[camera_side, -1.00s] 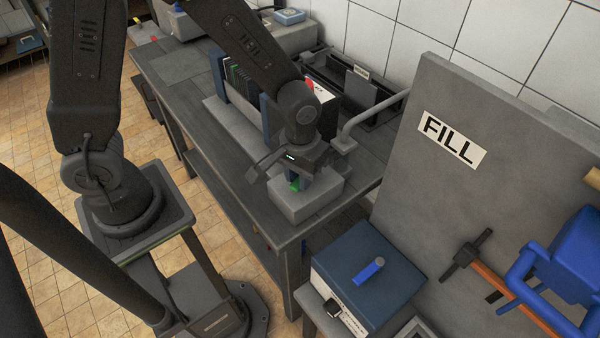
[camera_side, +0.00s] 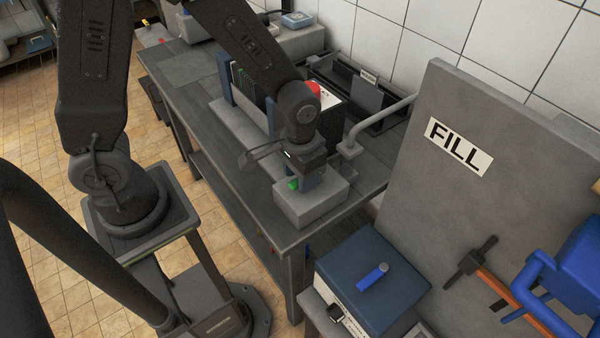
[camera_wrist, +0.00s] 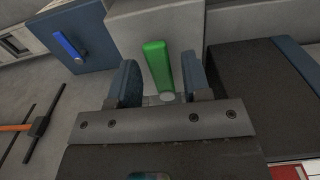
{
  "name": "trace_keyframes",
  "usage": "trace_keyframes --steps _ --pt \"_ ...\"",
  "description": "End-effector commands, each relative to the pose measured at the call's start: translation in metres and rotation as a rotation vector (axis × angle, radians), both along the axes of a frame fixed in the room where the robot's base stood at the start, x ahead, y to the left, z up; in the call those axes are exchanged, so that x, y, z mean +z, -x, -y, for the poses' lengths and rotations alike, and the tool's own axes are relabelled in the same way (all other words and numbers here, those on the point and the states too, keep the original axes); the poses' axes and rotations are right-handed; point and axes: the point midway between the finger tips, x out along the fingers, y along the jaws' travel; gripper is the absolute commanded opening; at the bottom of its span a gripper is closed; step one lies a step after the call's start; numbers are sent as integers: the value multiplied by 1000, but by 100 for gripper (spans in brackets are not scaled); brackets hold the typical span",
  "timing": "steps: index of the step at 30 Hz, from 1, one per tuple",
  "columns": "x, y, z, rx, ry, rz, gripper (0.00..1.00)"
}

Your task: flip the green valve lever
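The green valve lever (camera_wrist: 158,68) sits on a pale grey block (camera_wrist: 118,22) in the wrist view. It points nearly straight up in that picture, from a round pivot near my gripper. My gripper (camera_wrist: 160,80) has its two blue-padded fingers apart, one on each side of the lever, with a visible gap on both sides. In the side view my gripper (camera_side: 306,184) is low over the grey block (camera_side: 312,208). A small part of the green lever (camera_side: 293,184) shows beside the fingers there; the rest is hidden behind my gripper.
A blue box (camera_side: 350,262) with a blue lever (camera_side: 372,276) stands at the front right. An upright grey panel (camera_side: 440,210) with a FILL label (camera_side: 458,147) is to the right. A bent grey pipe (camera_side: 375,122) and a rack of boards (camera_side: 245,85) stand close behind my gripper.

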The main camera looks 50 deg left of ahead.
Motion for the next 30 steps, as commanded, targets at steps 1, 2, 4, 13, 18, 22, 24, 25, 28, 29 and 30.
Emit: trace_keyframes --steps 1,2,4,13,18,22,24,25,28,29,30 --pt "0 0 0 1 0 0 49" --pt "0 0 0 1 0 -1 49" --pt "0 0 0 2 0 -1 49" --pt "13 -1 0 3 1 3 49" --pt "47 -1 0 2 2 7 49" --pt "77 -1 0 2 2 8 49" --pt "92 -1 0 2 2 7 49" --pt "98 -1 0 2 1 5 49" --pt "115 0 0 2 1 4 49" --pt "119 0 0 2 1 4 49" --pt "125 0 0 1 1 3 49"
